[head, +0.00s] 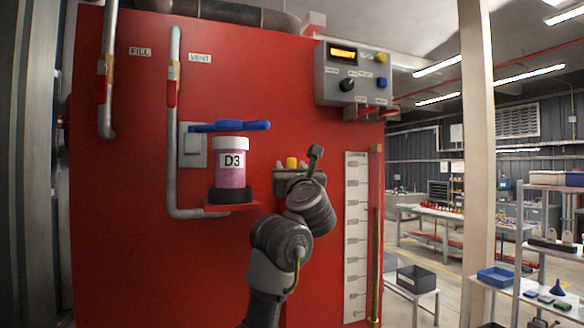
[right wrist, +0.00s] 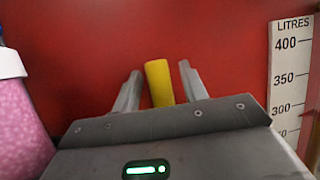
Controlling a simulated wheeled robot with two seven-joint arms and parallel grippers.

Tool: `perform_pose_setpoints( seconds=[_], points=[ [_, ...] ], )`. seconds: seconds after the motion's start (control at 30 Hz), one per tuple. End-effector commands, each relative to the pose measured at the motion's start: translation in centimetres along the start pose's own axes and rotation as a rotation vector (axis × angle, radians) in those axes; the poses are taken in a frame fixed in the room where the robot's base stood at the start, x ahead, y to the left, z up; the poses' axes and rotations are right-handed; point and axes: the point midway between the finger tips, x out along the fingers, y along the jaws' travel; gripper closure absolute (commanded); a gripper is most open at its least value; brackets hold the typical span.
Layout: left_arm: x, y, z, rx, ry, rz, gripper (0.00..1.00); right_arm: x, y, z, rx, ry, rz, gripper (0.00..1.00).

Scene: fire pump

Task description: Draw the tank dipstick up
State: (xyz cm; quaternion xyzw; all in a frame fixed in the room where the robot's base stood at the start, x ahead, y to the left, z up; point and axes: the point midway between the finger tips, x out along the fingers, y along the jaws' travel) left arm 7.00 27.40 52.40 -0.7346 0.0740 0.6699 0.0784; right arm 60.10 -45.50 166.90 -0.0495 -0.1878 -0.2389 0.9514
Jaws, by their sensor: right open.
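A yellow cylindrical grip, apparently the dipstick's handle (head: 292,162), stands in front of the red tank (head: 130,240). It also shows in the right wrist view (right wrist: 159,84). My right gripper (head: 291,165) is at the yellow grip with its jaws open. In the right wrist view the two grey fingers (right wrist: 160,76) stand on either side of the grip, with a gap on each side. The grip's lower part and whatever is below it are hidden behind the gripper body. My left gripper is not in view.
Left of the gripper, a jar labelled D3 (head: 232,172) stands on a small red shelf (head: 230,208), under a blue handle (head: 228,126). A litres scale (head: 356,240) and brass-coloured rod (head: 376,250) are to the right. A control box (head: 352,75) is above.

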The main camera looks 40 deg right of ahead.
Motion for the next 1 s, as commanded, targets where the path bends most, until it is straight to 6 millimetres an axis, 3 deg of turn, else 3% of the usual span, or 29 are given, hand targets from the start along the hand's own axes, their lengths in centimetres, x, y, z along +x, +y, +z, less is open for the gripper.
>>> perform_pose_setpoints(
  seconds=[0.33,0.67,1.0],
  points=[
    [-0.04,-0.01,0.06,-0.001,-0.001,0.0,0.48,0.21,0.0,-0.01,0.0,-0.001,0.0,0.58],
    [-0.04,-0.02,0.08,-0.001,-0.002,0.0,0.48,0.19,0.0,0.0,0.0,-0.001,0.0,1.0],
    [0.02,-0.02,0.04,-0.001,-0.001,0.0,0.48,0.96,0.3,0.43,0.001,-0.001,0.001,1.0]
  ],
)
